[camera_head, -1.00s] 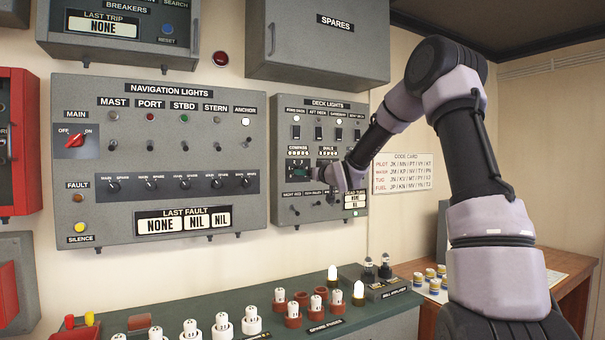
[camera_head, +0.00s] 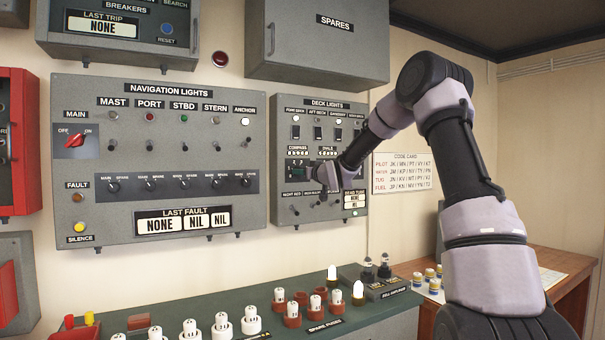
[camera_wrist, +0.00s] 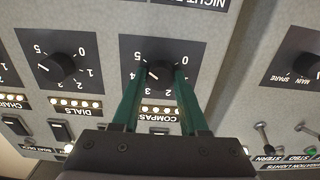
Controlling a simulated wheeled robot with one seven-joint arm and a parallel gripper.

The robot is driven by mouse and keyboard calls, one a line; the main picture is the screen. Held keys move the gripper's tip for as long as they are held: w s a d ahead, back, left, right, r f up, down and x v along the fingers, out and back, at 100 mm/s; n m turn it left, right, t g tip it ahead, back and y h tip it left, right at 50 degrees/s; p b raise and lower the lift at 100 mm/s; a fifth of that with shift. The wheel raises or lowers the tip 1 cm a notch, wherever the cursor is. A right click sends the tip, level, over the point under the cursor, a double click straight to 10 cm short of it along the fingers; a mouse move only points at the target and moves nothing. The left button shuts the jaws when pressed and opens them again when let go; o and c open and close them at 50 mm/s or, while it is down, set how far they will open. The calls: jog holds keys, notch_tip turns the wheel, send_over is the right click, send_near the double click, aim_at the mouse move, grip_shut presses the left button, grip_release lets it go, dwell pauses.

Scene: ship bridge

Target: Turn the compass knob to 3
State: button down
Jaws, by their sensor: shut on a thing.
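The compass knob (camera_wrist: 160,76) is a round black dial on a black numbered plate, under the lamp strip marked COMPASS in the wrist view, which shows the panel upside down. My gripper (camera_wrist: 161,80) has its two green fingers on either side of this knob, shut on it. The knob's pale pointer mark leans to the picture's lower left, toward the 3 and 4 side; the exact number is hard to tell. In the head view my gripper (camera_head: 299,169) is at the deck lights panel (camera_head: 361,130), and the knob is mostly hidden there.
The dials knob (camera_wrist: 58,68) sits beside the compass knob. Toggle switches (camera_wrist: 262,136) belong to the navigation lights panel (camera_head: 160,92). A code card (camera_head: 403,173) hangs right of the panels. A bench with spare fuses (camera_head: 292,308) stands below.

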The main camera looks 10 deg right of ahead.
jog(key=n, duration=1.9)
jog(key=shift+n, duration=0.3)
dwell(0.4)
jog(key=shift+c, duration=2.2)
grip_release()
jog(key=shift+r, duration=0.1)
jog(key=shift+d, duration=0.1)
